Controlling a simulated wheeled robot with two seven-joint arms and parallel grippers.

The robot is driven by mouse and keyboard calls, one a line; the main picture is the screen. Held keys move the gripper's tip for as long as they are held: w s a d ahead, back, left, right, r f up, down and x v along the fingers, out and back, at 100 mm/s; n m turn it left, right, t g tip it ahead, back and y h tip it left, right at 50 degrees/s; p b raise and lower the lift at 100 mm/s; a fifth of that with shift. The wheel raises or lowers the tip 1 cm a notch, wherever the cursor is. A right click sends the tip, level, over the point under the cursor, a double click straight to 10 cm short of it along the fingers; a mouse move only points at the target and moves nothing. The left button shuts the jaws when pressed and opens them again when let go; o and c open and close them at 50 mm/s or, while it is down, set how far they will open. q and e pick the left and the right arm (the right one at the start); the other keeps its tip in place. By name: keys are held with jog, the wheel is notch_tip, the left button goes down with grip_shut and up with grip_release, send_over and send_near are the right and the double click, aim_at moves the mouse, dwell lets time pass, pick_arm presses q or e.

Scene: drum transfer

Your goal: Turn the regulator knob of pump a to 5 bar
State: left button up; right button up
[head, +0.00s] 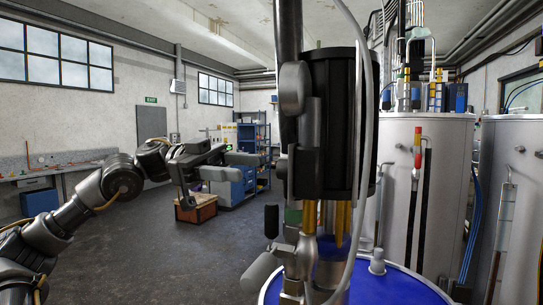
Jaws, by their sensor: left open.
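A pump with a black cylindrical body (333,120) stands upright close in front of me, on the blue lid of a drum (400,288). Grey fittings (293,88) are on its left side, and brass-coloured parts show below the body. I cannot tell which fitting is the regulator knob, and no gauge reading or pump label is legible. My left gripper (240,157) is open and empty, left of the pump and apart from it. My right gripper is not in view.
A pale hose (369,100) curves down the pump's right side. Large steel tanks (450,190) stand at the right. A workbench (70,172) runs along the left wall, and a blue shelf (252,140) stands at the back. The floor (160,255) left of the drum is clear.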

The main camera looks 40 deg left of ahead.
aim_at(288, 170)
pick_arm(q)
jog(key=p+x, duration=0.5)
jog(key=x, duration=0.1)
jog(key=shift+d, duration=0.35)
jog(key=shift+w, duration=0.15)
jog(key=c, duration=1)
jog(key=shift+o, duration=0.2)
